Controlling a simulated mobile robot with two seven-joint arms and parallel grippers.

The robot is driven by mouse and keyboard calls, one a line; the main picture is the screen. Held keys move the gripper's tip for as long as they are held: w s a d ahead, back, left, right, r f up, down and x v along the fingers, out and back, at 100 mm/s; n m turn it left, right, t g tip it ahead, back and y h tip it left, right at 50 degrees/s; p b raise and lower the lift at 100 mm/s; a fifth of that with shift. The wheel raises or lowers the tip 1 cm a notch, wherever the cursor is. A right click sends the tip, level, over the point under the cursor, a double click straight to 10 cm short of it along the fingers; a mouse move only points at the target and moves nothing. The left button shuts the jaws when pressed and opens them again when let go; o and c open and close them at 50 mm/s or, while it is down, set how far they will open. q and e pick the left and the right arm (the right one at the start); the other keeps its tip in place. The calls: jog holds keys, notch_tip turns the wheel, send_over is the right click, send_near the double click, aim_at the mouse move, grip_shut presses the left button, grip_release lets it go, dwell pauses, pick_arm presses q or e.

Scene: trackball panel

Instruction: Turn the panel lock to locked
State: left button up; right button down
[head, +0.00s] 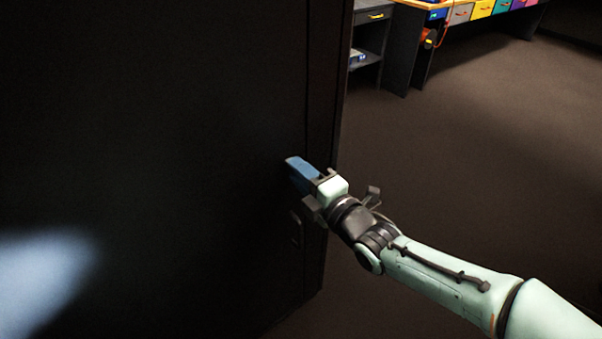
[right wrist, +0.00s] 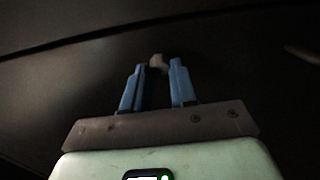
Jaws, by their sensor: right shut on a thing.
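The panel (head: 150,120) is a large, dark, upright surface filling the left of the head view. My right gripper (head: 293,163) reaches its face near the right edge, with its blue fingers against it. In the right wrist view, the fingers (right wrist: 158,68) are shut on a small grey-brown knob, which I take to be the panel lock (right wrist: 157,61). Only the knob's end shows between the fingertips, so its turn angle cannot be told. In the head view the fingers hide the lock. My left gripper is not in view.
A small dark fitting (head: 296,228) sits on the panel below my right gripper. A workbench with coloured drawers (head: 483,9) and a dark shelf unit (head: 371,30) stand at the back. The brown floor (head: 480,140) right of the panel is clear. A pale light patch lies at lower left.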

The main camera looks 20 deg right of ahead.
jog(key=shift+n, duration=1.3)
jog(key=c, duration=0.9)
grip_release()
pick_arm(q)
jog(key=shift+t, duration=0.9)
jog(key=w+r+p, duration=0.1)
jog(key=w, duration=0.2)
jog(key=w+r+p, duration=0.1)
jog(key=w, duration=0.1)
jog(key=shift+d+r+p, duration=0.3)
pick_arm(e)
jog(key=v, duration=1.3)
jog(key=shift+s, duration=0.25)
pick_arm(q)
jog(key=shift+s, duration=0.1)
pick_arm(e)
jog(key=shift+r, duration=0.1)
